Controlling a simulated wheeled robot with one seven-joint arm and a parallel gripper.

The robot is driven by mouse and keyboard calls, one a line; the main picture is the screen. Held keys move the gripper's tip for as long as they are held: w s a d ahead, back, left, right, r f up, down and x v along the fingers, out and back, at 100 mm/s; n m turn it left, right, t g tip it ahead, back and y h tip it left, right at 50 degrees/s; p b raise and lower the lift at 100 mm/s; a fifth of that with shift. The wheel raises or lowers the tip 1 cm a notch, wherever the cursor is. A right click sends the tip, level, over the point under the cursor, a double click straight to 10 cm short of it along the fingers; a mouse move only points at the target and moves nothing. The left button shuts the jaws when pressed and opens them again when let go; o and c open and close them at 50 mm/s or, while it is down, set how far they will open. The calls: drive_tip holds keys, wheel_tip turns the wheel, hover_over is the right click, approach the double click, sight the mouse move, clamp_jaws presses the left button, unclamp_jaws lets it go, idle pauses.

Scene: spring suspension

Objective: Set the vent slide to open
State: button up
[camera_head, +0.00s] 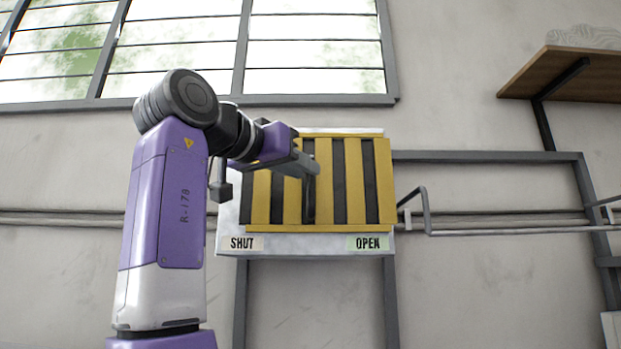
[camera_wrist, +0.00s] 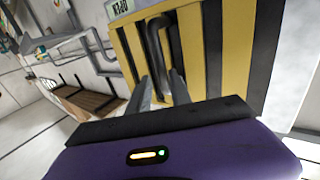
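The vent (camera_head: 376,185) is a yellow slatted panel with dark upright gaps, set on a pale plate on the wall. The plate has a SHUT label (camera_head: 243,243) at lower left and a green OPEN label (camera_head: 368,243) at lower right. A dark upright handle (camera_head: 309,205) stands near the panel's middle, partly hidden by my gripper (camera_head: 314,168). In the wrist view the handle (camera_wrist: 156,40) is a black bent bar reaching between the two fingers of my gripper (camera_wrist: 161,78). The fingers look apart; I cannot tell whether either touches the bar.
A metal rail (camera_head: 480,232) sticks out from the wall right of the vent. A wooden shelf (camera_head: 565,75) on a bracket is at upper right. A barred window (camera_head: 310,50) is above. The wall below the vent is clear apart from grey framing.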

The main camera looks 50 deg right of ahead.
drive_tip(key=shift+s+a, duration=0.15)
drive_tip(key=shift+a, duration=1.5)
